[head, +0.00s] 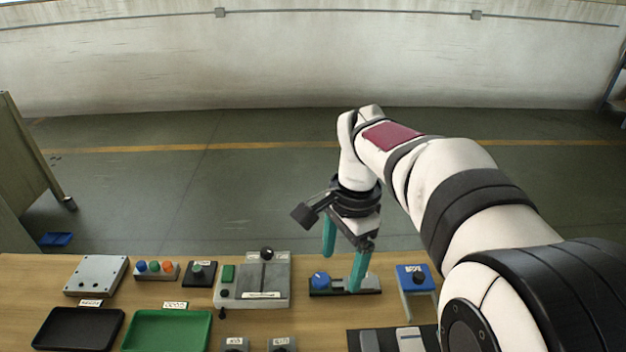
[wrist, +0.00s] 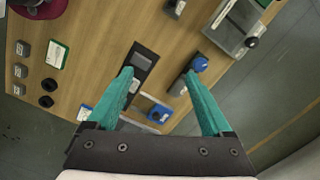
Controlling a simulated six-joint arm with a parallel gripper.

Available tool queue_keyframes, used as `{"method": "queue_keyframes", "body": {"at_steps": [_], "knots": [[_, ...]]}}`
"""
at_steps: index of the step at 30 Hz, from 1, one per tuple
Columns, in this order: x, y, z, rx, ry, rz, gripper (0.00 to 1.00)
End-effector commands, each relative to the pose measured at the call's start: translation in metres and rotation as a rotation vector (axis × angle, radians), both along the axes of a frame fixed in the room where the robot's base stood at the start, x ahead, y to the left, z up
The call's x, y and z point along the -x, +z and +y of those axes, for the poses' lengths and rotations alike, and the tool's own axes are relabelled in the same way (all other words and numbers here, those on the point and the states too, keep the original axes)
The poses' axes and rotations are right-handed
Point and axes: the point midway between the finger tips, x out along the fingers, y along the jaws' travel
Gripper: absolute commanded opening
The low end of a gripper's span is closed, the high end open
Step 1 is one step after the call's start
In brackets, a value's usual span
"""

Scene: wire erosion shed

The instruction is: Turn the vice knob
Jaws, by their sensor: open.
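The vice is a low dark unit (head: 366,282) with grey jaws on the wooden bench. Its blue knob (head: 320,280) is at the left end. In the wrist view the blue knob (wrist: 200,64) shows just beyond the tip of the right-hand finger. My gripper (head: 341,272) has two teal fingers, spread apart and empty. In the head view one finger is above and behind the knob, and the other overlaps the vice body right of it. In the wrist view my gripper (wrist: 158,73) has the knob outside the gap between its fingers. Finger contact with the vice cannot be told.
Left of the vice stands a grey machine block (head: 252,280) with a black knob. Right of it is a blue-topped stand (head: 416,278) with a dark knob. Black (head: 78,328) and green (head: 166,330) trays lie front left. Open floor lies behind the bench.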

Motion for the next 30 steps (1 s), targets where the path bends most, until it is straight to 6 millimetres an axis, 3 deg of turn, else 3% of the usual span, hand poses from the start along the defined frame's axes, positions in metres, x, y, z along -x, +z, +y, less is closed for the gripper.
{"method": "queue_keyframes", "body": {"at_steps": [1,3,6,8,14,24,30], "knots": [[-0.038,-0.013,0.005,0.017,-0.088,0.010,0.84],[-0.083,-0.032,0.011,0.040,-0.227,0.010,0.84],[-0.122,-0.057,0.019,0.061,-0.368,0.005,0.84],[-0.135,-0.066,0.021,0.066,-0.420,0.002,0.84],[-0.142,-0.094,0.022,0.072,-0.458,0.003,0.84],[-0.141,-0.193,0.022,0.071,-0.455,0.002,0.84],[-0.142,-0.223,0.023,0.070,-0.455,-0.001,0.84]]}}
